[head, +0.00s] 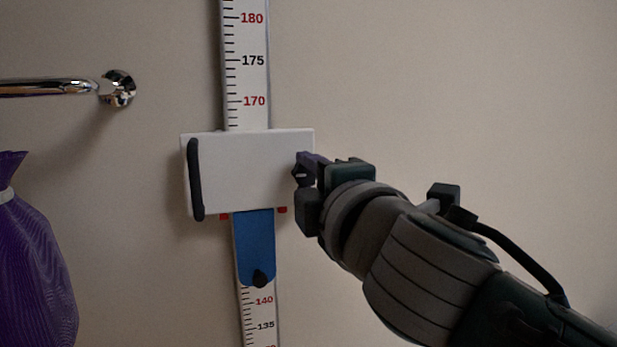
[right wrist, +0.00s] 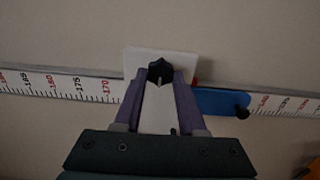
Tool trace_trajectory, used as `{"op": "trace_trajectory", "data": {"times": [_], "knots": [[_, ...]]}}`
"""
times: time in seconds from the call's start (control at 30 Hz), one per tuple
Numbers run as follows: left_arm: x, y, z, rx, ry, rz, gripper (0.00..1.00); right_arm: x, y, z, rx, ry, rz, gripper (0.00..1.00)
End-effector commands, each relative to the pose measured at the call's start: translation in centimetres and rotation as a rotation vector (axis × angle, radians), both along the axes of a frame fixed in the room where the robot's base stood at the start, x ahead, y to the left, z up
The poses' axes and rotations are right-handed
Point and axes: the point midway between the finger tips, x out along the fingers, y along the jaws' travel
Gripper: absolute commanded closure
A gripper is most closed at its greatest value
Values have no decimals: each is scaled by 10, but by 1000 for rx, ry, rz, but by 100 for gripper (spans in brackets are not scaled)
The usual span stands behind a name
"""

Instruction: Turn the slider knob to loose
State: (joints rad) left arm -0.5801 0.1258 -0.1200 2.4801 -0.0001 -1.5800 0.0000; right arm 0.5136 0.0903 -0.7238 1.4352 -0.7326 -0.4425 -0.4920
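The white slider block (head: 245,172) sits on the height scale (head: 247,60) on the wall, below the 170 mark. Its dark slider knob (head: 299,173) is on the right part of its face, partly hidden by my gripper; it shows as a black lobed knob in the right wrist view (right wrist: 160,72). My right gripper (head: 306,176) is at the knob, its purple fingertips on either side (right wrist: 160,77) and appearing to touch it. The knob's turn marking, if any, is too small to read. My left gripper is not in view.
A black bar handle (head: 195,180) is on the block's left side. A blue piece (head: 254,240) with a small black knob (head: 260,278) is below the block. A chrome rail (head: 50,87) and a purple bag (head: 35,270) are at left. The right-hand wall is bare.

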Motion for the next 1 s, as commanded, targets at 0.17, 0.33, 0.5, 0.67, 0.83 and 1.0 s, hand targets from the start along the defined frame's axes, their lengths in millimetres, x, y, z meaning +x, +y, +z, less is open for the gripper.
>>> {"op": "trace_trajectory", "data": {"times": [0.17,0.33,0.5,0.67,0.83,1.0], "knots": [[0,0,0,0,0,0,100,0,0,1,-1,-1,0,40],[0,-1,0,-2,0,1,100,0,0,0,0,-1,0,31],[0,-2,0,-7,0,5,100,0,0,0,1,0,0,31],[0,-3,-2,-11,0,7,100,-8,-3,-1,0,-1,0,31],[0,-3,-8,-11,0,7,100,-31,-10,-3,1,-1,2,31],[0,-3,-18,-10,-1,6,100,-58,-19,-4,0,-1,2,31]]}}
